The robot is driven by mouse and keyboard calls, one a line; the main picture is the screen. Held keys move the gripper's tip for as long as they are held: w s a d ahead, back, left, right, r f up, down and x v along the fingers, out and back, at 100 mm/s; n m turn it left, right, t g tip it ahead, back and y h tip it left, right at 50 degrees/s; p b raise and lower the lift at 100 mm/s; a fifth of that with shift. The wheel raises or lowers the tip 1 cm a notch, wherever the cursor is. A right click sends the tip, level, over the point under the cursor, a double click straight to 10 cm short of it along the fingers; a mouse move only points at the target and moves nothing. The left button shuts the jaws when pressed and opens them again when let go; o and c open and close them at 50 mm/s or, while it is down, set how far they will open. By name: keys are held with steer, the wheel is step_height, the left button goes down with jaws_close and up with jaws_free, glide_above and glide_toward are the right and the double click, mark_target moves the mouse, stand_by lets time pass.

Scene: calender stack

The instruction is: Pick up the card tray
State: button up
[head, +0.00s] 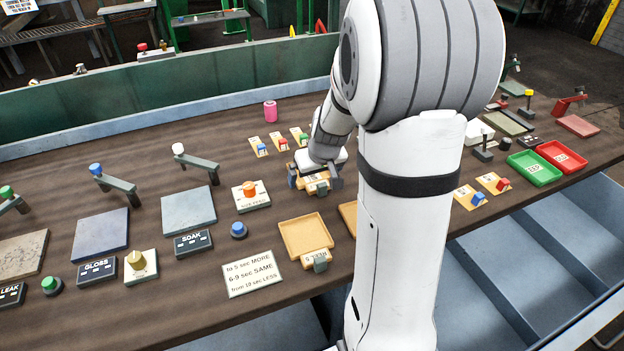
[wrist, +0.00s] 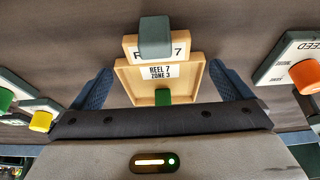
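A light wooden tray (wrist: 122,80) holds a white card (wrist: 160,71) reading "REEL 7 ZONE 3". It has a labelled front block with a grey tab (wrist: 155,38) on it. In the head view this tray (head: 308,186) is mostly hidden under my gripper (head: 314,182). In the wrist view my gripper (wrist: 159,68) is open, with one blue-grey finger on each side of the tray. Narrow gaps seem to show between the fingers and the tray sides. A green piece (wrist: 163,97) shows at the tray's near end, partly hidden by the gripper body.
An empty wooden tray (head: 302,233) lies in front of my gripper, and another (head: 347,211) is partly hidden by my arm. An orange-knob box (head: 250,194) stands to the left. Small tagged cards (head: 258,147) lie behind. Green (head: 534,168) and red trays (head: 562,156) are at right.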

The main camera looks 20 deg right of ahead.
steer(key=c, duration=0.8)
steer(key=shift+o, duration=0.2)
steer(key=shift+r, duration=0.15)
step_height(320, 180, up, 10)
steer(key=shift+p, duration=0.35)
